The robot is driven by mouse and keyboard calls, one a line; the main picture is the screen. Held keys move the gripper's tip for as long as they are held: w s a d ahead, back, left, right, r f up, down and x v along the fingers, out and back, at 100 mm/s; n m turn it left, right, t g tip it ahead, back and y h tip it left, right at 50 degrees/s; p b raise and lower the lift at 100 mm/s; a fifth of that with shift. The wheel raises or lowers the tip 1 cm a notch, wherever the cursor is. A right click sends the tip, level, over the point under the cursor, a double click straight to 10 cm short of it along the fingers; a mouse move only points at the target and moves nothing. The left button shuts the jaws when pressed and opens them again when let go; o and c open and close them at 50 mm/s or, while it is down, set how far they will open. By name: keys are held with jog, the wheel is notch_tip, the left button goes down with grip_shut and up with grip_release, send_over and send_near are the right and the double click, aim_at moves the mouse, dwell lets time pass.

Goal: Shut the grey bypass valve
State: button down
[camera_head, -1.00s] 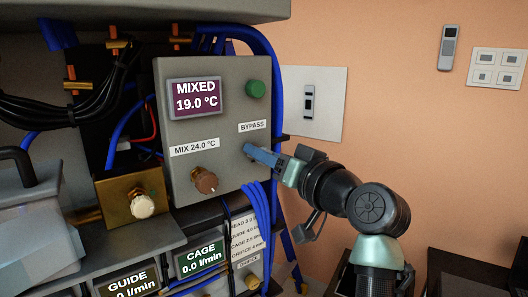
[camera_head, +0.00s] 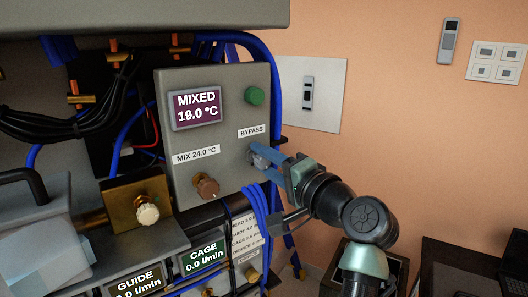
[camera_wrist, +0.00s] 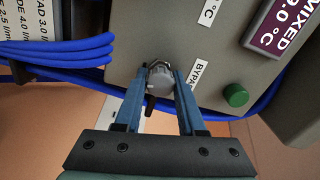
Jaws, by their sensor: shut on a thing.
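The grey bypass valve (camera_head: 259,159) is a small round knob on the grey panel (camera_head: 232,96), just under the BYPASS label (camera_head: 252,131). In the wrist view the knob (camera_wrist: 160,77) sits between two blue fingers, with a dark pointer towards the gripper side. My gripper (camera_head: 268,160) reaches in from the right and is shut on the knob, one finger on each side. In the wrist view my gripper (camera_wrist: 161,84) touches or nearly touches both sides of it. The fingers partly hide the knob in the head view.
A brown MIX knob (camera_head: 207,187), a green button (camera_head: 255,96) and a MIXED 19.0 °C display (camera_head: 196,105) share the panel. Blue hoses (camera_head: 262,215) hang close below my gripper. A CAGE display (camera_head: 203,257) reads 0.0 l/min.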

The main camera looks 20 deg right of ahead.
jog(key=shift+m+p, duration=0.55)
jog(key=shift+m, duration=0.65)
jog(key=c, duration=0.5)
grip_release()
jog(key=shift+s+f, duration=0.1)
jog(key=shift+s, duration=0.05)
